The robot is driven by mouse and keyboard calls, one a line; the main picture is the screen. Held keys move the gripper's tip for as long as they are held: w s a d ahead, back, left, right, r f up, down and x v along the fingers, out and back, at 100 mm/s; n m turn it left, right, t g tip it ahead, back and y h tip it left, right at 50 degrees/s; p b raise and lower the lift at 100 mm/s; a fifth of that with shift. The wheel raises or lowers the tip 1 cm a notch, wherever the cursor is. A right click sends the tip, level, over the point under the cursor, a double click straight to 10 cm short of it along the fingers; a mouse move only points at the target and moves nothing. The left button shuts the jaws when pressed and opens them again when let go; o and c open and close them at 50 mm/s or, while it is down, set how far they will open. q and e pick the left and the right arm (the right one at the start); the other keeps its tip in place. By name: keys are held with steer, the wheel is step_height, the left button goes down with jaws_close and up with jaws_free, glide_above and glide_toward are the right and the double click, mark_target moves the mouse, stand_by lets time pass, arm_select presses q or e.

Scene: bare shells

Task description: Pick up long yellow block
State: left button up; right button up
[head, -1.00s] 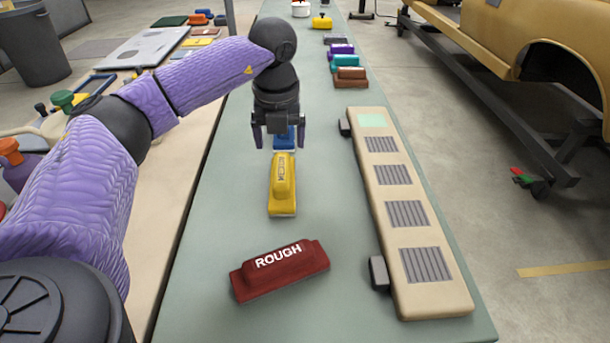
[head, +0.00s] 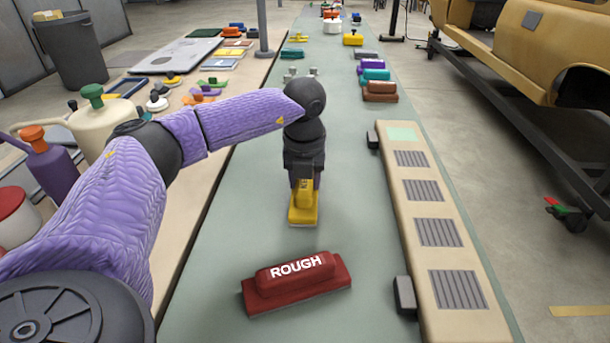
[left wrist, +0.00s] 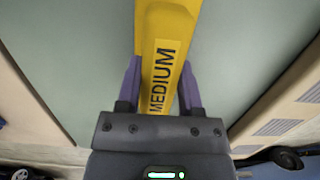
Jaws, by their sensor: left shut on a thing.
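The long yellow block (head: 303,214) lies on the green-grey bench top in the head view, and my left gripper (head: 305,186) covers its far part. In the left wrist view the yellow block (left wrist: 165,50) runs between the two purple fingers and carries the word MEDIUM. My left gripper (left wrist: 161,88) is shut on it, with one finger along each side. I cannot tell whether the block is lifted off the bench. My right gripper is not in view.
A red block marked ROUGH (head: 296,282) lies nearer on the bench. A long beige board with grey grilles (head: 430,230) lies to the right. Brown (head: 380,91) and teal (head: 375,75) blocks stand farther back. The bench between is clear.

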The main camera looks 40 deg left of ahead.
arm_select(q)
jaws_close()
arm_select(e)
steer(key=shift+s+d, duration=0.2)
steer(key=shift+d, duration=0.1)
arm_select(q)
step_height(320, 180, up, 9)
steer(key=p, duration=0.3)
steer(key=shift+r+p, duration=0.1)
steer(key=shift+p, duration=0.3)
steer(key=shift+r, duration=0.45)
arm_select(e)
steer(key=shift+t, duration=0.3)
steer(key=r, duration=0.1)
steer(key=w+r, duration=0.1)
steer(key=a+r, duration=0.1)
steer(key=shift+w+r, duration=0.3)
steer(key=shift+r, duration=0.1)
